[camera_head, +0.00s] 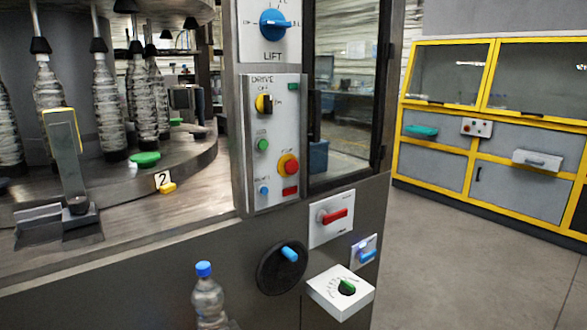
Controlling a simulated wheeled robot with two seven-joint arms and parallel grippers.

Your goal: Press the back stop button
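A red mushroom button on a yellow ring (289,164) sits on the grey DRIVE panel (262,200) at the front of the machine. A small white control box (477,127) with a red button and dark knobs is mounted on the yellow-framed cabinet at the back right. The pictures do not settle which of these red buttons is the back stop button. Its lettering is too small to read on the far box. Neither of my grippers is in view.
The labeller's table (150,195) with bottles fills the left. Grey floor (460,265) is clear at right.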

